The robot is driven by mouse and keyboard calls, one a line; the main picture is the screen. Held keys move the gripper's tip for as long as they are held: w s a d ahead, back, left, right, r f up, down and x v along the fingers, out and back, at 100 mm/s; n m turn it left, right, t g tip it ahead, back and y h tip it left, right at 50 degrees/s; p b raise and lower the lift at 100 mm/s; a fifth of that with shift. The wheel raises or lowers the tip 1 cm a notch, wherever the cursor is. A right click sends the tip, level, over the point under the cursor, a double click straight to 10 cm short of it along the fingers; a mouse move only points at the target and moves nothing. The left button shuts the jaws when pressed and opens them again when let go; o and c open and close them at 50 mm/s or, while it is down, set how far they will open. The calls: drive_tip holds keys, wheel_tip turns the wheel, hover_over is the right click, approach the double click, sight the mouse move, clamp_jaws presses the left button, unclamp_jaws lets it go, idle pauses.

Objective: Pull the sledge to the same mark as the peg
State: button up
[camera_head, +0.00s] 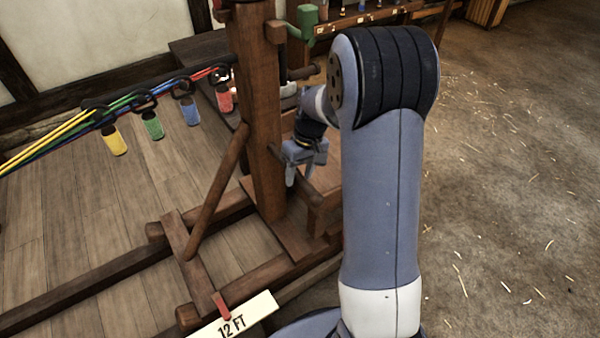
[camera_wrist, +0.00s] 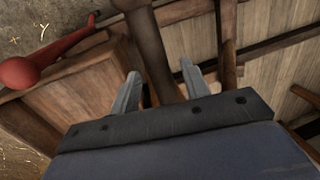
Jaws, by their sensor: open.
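The sledge is a brown wooden frame with a thick upright post (camera_head: 262,120), a slanting brace and low runners (camera_head: 90,285). A small red piece (camera_head: 221,305) sits at its front end beside a white plate reading "12 FT" (camera_head: 235,318). I cannot tell whether it is the peg. My gripper (camera_head: 305,168) points down beside the post, on its right. In the wrist view my gripper (camera_wrist: 164,88) is open, with a dark wooden bar (camera_wrist: 153,45) between its fingers. I cannot tell whether they touch it. A red round-ended piece (camera_wrist: 18,72) lies at the left there.
Yellow, green, blue and red ropes (camera_head: 50,140) run from the left to hooks with coloured tags (camera_head: 153,125) by the post. A bench with a green object (camera_head: 303,20) stands behind. Open straw-strewn floor (camera_head: 500,200) lies to the right.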

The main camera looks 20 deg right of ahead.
drive_tip(key=shift+c, duration=0.4)
clamp_jaws()
